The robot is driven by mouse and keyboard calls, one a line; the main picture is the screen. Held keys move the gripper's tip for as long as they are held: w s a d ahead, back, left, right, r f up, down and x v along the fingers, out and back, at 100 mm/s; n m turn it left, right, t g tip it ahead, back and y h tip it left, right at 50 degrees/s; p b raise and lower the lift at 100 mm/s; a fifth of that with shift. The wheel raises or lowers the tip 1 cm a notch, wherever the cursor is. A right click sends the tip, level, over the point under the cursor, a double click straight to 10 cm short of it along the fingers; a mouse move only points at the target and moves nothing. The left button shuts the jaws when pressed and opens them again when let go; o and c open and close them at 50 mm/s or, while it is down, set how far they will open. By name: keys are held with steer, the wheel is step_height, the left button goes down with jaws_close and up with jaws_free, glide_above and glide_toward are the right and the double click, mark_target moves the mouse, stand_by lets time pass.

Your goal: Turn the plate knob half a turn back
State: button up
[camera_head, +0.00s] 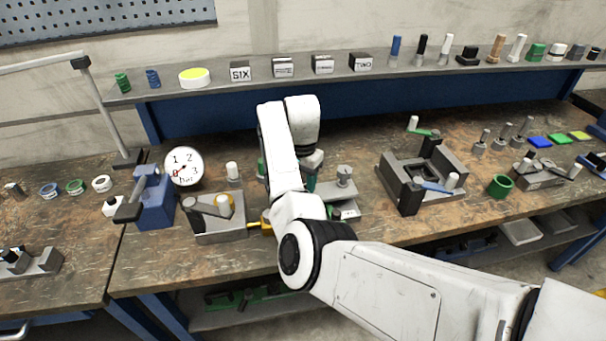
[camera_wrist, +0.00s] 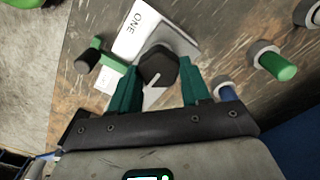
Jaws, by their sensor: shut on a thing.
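A black six-sided knob (camera_wrist: 158,66) with a pale pointer line on its top shows in the wrist view. It stands over a pale plate (camera_wrist: 138,30) lettered ONE. My gripper (camera_wrist: 160,76) has its two green fingers on either side of the knob and is shut on it. Part of a grey fixture (camera_head: 348,212) shows just right of the arm there.
In the wrist view, a green bar with a dark knob (camera_wrist: 88,60) lies left of the fingers. A green peg in a grey collar (camera_wrist: 275,65) stands to the right. In the head view, a pressure dial (camera_head: 184,166) stands left and a grey fixture (camera_head: 455,165) stands right.

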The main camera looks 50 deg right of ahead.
steer(key=n, duration=0.2)
steer(key=n+p, duration=0.1)
steer(key=shift+a+f+n+p, duration=0.1)
steer(key=shift+f+n+p, duration=0.1)
steer(key=shift+n+p, duration=0.15)
steer(key=n, duration=0.4)
steer(key=shift+f+n, duration=0.15)
steer(key=shift+n, duration=0.2)
steer(key=n, duration=0.4)
steer(key=shift+a, duration=0.1)
steer(key=n, duration=0.5)
steer(key=shift+a, duration=0.1)
steer(key=o, duration=1.1)
steer(key=shift+w, duration=0.1)
steer(key=shift+c, duration=0.2)
